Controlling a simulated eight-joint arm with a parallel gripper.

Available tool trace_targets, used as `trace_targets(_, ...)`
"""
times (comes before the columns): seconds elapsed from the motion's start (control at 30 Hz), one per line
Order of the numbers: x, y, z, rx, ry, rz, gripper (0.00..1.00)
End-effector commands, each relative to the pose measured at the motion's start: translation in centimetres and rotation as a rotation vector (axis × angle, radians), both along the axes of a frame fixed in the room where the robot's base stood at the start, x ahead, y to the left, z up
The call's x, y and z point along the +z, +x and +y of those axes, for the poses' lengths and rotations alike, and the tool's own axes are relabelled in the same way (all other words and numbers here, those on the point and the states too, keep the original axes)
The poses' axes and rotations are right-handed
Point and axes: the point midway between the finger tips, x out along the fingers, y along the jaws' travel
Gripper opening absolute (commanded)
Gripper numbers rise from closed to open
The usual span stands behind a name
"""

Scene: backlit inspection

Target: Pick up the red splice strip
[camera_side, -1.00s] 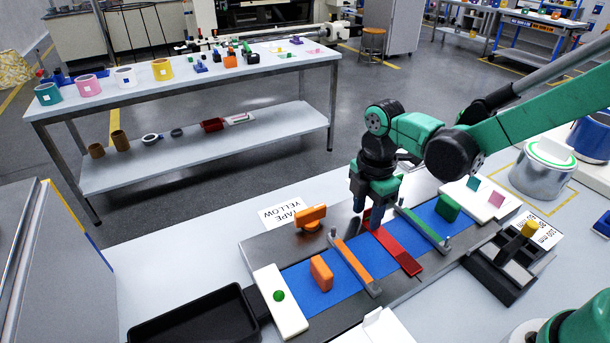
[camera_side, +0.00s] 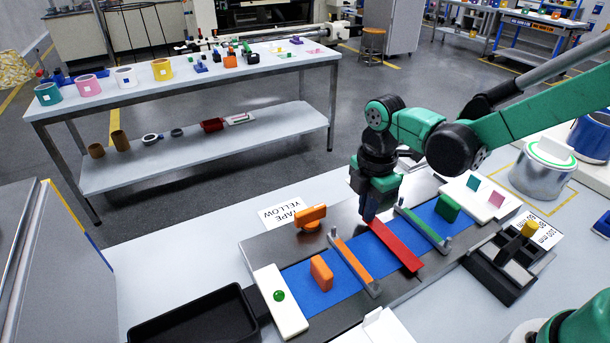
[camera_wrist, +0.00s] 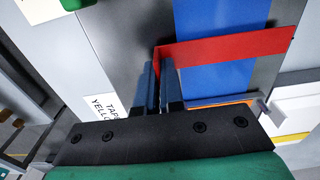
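The red splice strip (camera_side: 397,246) lies across the blue band (camera_side: 310,289), between the orange bar and the green bar. In the wrist view the strip (camera_wrist: 225,48) runs to the right from my fingertips across the blue band. My gripper (camera_side: 370,218) points down at the strip's far end. In the wrist view its two blue fingers (camera_wrist: 158,62) are close together, with the strip's end in the narrow gap between them. Whether the strip is raised off the band is hard to tell.
An orange bar (camera_side: 354,265) and a green bar (camera_side: 424,228) flank the strip. An orange block (camera_side: 321,273) and a green block (camera_side: 447,208) stand on the band. A black tray (camera_side: 190,322) is at front left, and a metal can (camera_side: 543,170) at right.

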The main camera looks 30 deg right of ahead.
Motion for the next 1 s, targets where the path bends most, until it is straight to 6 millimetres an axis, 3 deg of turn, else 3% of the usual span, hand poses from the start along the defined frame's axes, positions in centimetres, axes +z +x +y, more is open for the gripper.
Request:
trace_targets(0.17, 2.8, -0.1, 0.0, 0.000, 0.000, 0.000, 0.00)
trace_targets(0.6, 14.2, -0.1, 0.0, 0.000, 0.000, 0.000, 0.00)
trace_targets(0.8, 17.5, 0.0, 0.0, 0.000, 0.000, 0.000, 0.00)
trace_targets(1.0, 19.0, 0.0, 0.0, 0.000, 0.000, 0.000, 0.00)
